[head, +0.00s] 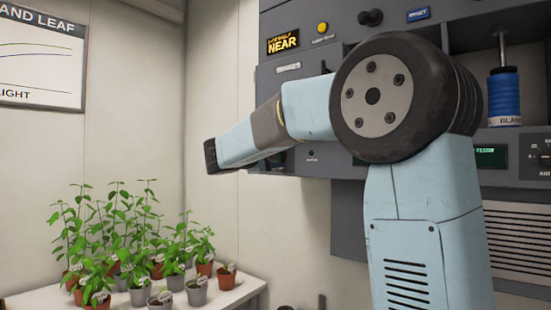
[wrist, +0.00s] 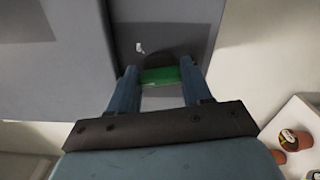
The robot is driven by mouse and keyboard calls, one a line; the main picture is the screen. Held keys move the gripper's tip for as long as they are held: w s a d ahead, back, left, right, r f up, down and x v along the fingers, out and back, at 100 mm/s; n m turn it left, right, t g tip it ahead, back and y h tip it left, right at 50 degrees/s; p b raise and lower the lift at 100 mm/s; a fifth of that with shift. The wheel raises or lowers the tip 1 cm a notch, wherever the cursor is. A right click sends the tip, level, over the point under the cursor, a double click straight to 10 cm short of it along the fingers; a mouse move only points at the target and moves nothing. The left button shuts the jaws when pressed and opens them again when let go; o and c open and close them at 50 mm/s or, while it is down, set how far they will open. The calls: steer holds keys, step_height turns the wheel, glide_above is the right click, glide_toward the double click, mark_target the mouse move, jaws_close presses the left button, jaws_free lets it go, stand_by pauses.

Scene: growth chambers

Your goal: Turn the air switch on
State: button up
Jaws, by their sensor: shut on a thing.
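In the wrist view my gripper (wrist: 160,78) is shut on a green piece (wrist: 160,75), with one blue-grey finger at each side of it. The green piece sits in front of a grey panel (wrist: 185,25), with a dark shape just behind it. No readable label shows beside it, so I cannot tell from the lettering that it is the air switch, nor which position it is in. In the head view my own arm covers part of the grey control cabinet (head: 345,215), and my gripper is hidden there.
The cabinet carries a yellow button (head: 322,28), a black knob (head: 370,17), a "NEAR" sign (head: 283,42) and a blue cylinder (head: 504,93). Potted seedlings (head: 130,240) stand on a white table (head: 238,291) at left; pots (wrist: 296,140) also show at right in the wrist view.

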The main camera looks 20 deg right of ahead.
steer(key=m, duration=0.7)
steer(key=f+m, duration=0.1)
steer(key=m, duration=0.3)
steer(key=shift+a, duration=0.1)
stand_by(0.4)
steer(key=o, duration=1)
steer(key=shift+r, duration=0.2)
steer(key=shift+o, duration=0.2)
steer(key=v, duration=1.3)
steer(key=shift+s+a, duration=0.25)
steer(key=shift+a, duration=0.1)
steer(key=shift+f, duration=0.1)
